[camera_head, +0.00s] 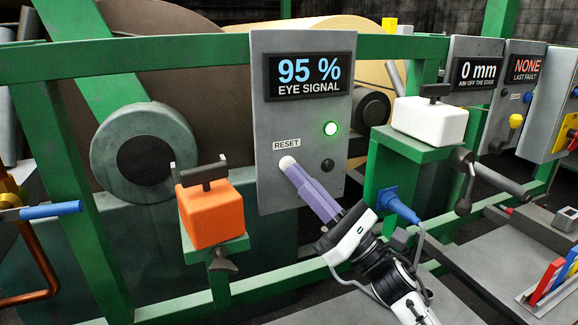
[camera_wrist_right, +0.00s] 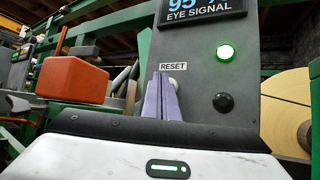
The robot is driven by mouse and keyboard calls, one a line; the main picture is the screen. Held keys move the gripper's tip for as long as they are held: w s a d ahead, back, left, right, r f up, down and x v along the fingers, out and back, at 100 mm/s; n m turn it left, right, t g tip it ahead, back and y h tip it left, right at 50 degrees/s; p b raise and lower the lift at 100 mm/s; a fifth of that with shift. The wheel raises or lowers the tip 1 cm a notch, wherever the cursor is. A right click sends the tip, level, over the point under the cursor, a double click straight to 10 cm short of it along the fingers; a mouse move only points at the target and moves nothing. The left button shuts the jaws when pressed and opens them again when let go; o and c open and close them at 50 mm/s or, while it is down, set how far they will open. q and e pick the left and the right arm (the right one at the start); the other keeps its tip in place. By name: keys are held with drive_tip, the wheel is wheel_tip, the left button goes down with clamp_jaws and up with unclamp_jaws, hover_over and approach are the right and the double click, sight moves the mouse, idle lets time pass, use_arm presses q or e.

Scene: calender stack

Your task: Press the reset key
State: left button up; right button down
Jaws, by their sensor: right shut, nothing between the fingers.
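The reset key (camera_head: 287,163) is a pale round button under the RESET label on a grey panel (camera_head: 264,130). It also shows in the right wrist view (camera_wrist_right: 174,84), partly hidden behind the fingertips. My right gripper (camera_head: 294,170) is shut and empty, its purple fingers pointing up at the key. Its tips are at or very close to the key; I cannot tell whether they touch. The panel display (camera_head: 309,76) reads 95 % EYE SIGNAL, and a green lamp (camera_head: 330,128) is lit. My left gripper is not in view.
An orange box (camera_head: 208,215) with a dark handle stands on a green bracket left of the panel. A white box (camera_head: 428,120) stands on a green stand to the right. A dark knob (camera_head: 327,165) sits right of the key. A blue connector (camera_head: 399,206) is near my right arm.

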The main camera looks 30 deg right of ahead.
drive_tip(key=shift+s, duration=0.2)
drive_tip(key=shift+s, duration=0.1)
drive_tip(key=s, duration=0.4)
drive_tip(key=shift+s+a, duration=0.15)
drive_tip(key=shift+s, duration=0.25)
idle(0.7)
